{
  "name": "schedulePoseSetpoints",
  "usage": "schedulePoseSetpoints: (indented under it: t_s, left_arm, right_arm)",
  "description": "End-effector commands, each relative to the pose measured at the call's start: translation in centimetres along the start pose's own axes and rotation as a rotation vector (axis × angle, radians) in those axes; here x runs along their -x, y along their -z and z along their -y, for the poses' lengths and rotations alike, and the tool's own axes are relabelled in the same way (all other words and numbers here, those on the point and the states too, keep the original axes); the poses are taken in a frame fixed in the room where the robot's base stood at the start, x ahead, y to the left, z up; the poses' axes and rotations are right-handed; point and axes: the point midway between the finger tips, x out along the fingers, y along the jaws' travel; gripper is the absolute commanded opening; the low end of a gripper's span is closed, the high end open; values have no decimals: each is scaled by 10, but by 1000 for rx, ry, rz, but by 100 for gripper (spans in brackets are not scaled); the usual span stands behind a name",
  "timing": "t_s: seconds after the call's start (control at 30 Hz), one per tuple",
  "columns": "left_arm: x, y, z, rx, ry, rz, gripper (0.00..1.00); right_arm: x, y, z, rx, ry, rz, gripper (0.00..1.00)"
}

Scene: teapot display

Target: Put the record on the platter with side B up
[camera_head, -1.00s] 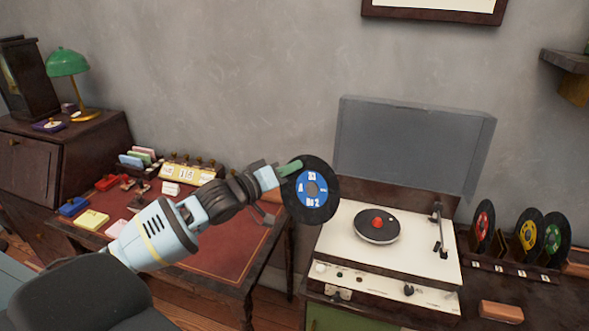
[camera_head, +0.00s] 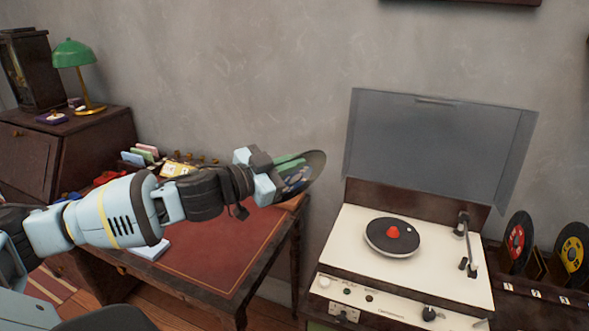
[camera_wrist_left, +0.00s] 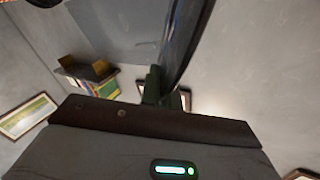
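The record (camera_head: 313,168) is a thin dark disc with a blue label, held upright-tilted and seen at a steep angle in the head view. Lettering shows on the label but is too small to read now. My left gripper (camera_head: 283,167) is shut on the record's rim, above the desk's right edge, left of the record player. In the left wrist view the record (camera_wrist_left: 183,38) shows nearly edge-on between the fingers (camera_wrist_left: 163,95). My right gripper is not in view.
The player's grey lid (camera_head: 435,150) stands open behind the deck. The tonearm (camera_head: 466,240) sits at the platter's right. Records with red (camera_head: 517,243) and yellow (camera_head: 572,255) labels stand in a rack at right. The desk (camera_head: 215,250) is at left.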

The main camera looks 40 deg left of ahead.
Motion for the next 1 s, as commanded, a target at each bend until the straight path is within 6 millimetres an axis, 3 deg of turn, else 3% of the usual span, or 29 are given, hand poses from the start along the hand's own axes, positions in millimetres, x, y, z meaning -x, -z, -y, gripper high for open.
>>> schedulePoseSetpoints:
  t_s: [0.13, 0.6, 1.0]
  left_arm:
    - [0, 2, 1, -141, 2, -2, 0]
    - [0, 7, 3, -658, 4, -5, 0]
    - [0, 4, 1, -1104, 3, -4, 0]
  right_arm:
    - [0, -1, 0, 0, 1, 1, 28]
    - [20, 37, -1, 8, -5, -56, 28]
    - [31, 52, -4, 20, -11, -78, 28]
